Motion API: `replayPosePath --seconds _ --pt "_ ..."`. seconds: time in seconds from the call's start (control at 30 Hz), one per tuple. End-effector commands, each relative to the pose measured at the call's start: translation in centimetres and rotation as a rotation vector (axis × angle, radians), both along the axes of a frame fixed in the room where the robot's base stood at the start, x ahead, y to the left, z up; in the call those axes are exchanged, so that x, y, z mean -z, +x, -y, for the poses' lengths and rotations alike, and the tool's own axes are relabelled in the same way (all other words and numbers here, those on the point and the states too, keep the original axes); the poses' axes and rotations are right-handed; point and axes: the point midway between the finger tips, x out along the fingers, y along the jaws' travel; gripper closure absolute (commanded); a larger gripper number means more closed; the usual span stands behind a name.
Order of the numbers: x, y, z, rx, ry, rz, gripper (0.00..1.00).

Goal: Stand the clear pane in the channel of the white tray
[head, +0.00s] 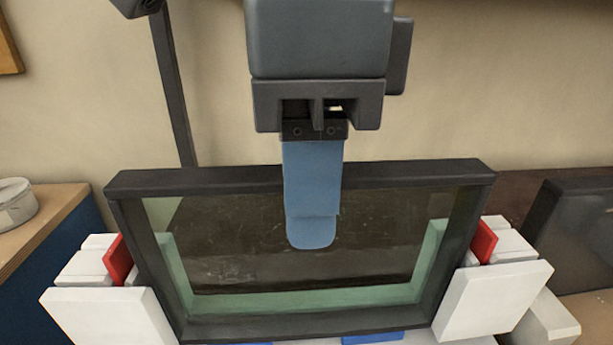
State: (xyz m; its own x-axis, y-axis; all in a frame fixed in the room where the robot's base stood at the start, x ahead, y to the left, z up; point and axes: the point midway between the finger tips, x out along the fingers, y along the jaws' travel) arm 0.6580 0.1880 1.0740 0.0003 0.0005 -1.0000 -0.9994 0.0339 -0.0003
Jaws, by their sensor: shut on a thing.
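The clear pane (300,240) has a dark grey frame and stands roughly upright in the middle of the head view. Greenish strips show along the inside of its frame. My gripper (312,238) comes down from above and is shut on the pane's top bar. One blue finger lies in front of the glass; the other is hidden behind. The white tray (110,318) shows as white blocks at both sides of the pane and a strip below it. The pane's lower edge is close to the tray, but I cannot tell whether it sits in the channel.
Red pads (118,260) stand by the white blocks on both sides of the frame. Another dark-framed panel (585,235) is at the right. A wooden-topped blue cabinet (50,240) with a round pale object (15,203) is at the left. Blue parts (372,338) show at the bottom.

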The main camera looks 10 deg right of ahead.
Motion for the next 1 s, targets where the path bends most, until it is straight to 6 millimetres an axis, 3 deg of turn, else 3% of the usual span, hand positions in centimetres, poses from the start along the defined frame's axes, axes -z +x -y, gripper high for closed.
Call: replayPosePath --seconds 0.1,0.13,0.43,1.0 --pt "-0.05 0.01 -0.01 0.0 0.0 0.0 1.0" --pt "-0.05 0.01 -0.01 0.0 0.0 0.0 0.69" --pt "-0.02 0.01 0.0 0.0 0.0 0.0 0.4" --pt "-0.39 0.01 0.0 0.0 -0.001 0.0 0.4"
